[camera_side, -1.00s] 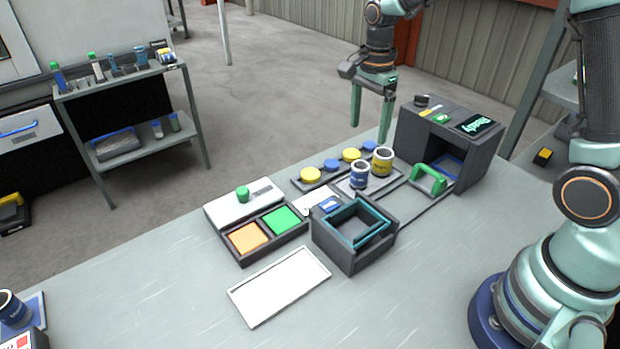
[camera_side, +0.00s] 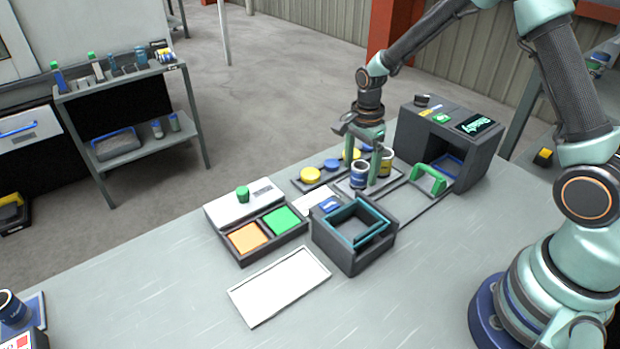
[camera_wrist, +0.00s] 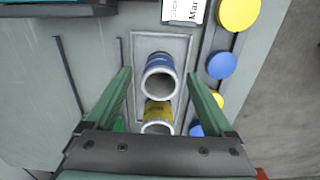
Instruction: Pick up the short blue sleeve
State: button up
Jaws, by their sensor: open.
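The short blue sleeve (camera_side: 359,176) stands upright on a grey tray (camera_side: 347,188) towards the back of the table. In the wrist view the blue sleeve (camera_wrist: 159,78) shows its open white end, between and beyond my fingertips. A yellow sleeve (camera_side: 386,163) stands beside it; the wrist view shows this yellow sleeve (camera_wrist: 158,116) nearer to my palm. My gripper (camera_side: 362,172) is open and points down over the tray, with green fingers either side of the sleeves. In the wrist view my gripper (camera_wrist: 160,78) holds nothing. Contact with a sleeve cannot be told.
Blue and yellow caps (camera_side: 310,174) sit in a rack behind the tray. An open dark box (camera_side: 340,250) with a teal lining is in front.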

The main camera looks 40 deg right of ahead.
jog(key=shift+f, duration=0.3)
grip_shut()
jog(key=shift+r, duration=0.2)
